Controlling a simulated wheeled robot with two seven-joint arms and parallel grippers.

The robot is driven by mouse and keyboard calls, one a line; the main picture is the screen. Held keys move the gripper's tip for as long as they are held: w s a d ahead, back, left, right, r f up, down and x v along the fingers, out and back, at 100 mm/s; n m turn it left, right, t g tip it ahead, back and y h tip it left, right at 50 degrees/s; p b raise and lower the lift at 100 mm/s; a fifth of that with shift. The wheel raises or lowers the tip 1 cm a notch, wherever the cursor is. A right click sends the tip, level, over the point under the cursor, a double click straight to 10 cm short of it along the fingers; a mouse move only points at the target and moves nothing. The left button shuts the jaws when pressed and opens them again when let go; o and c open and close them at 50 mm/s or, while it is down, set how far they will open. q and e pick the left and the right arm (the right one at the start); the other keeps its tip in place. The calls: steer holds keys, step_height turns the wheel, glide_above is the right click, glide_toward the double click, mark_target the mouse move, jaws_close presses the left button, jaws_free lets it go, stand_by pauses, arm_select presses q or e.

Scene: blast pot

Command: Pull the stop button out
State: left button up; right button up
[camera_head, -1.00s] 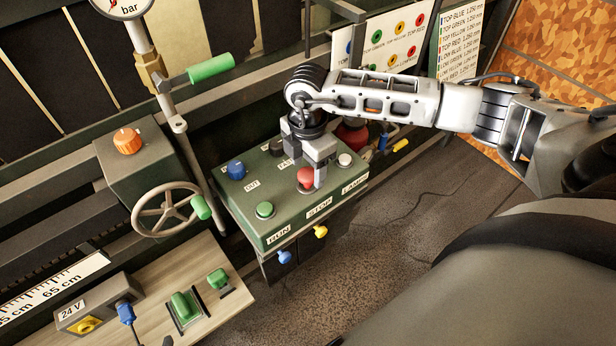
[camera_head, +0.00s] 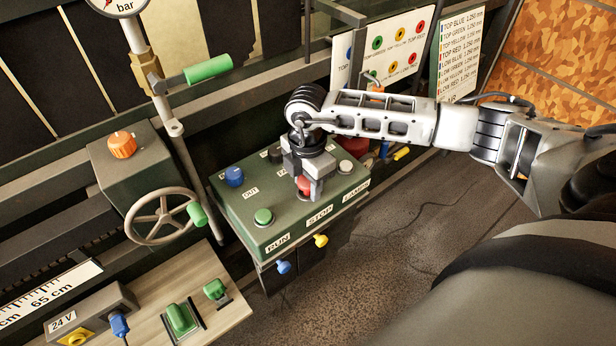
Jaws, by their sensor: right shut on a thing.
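The red stop button (camera_head: 303,186) stands on the green control box (camera_head: 283,212), behind the label STOP. My right gripper (camera_head: 308,188) points down over the box with its fingers around the button and is shut on it. The fingers hide part of the button, so I cannot tell how far out it stands. My left gripper is not in view.
On the same box are a green RUN button (camera_head: 263,217), a blue knob (camera_head: 234,176) and a white button (camera_head: 345,167). A handwheel (camera_head: 160,217) with a green grip is at the left. A wooden bench (camera_head: 222,300) with green switches is in front.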

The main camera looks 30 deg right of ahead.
steer(key=shift+r+p, duration=0.35)
stand_by(0.9)
steer(key=o, duration=1.8)
steer(key=shift+c, duration=0.2)
step_height(320, 180, up, 6)
steer(key=p, duration=0.4)
steer(key=shift+f+p, duration=0.1)
steer(key=shift+p, duration=0.25)
steer(key=shift+r, duration=1.1)
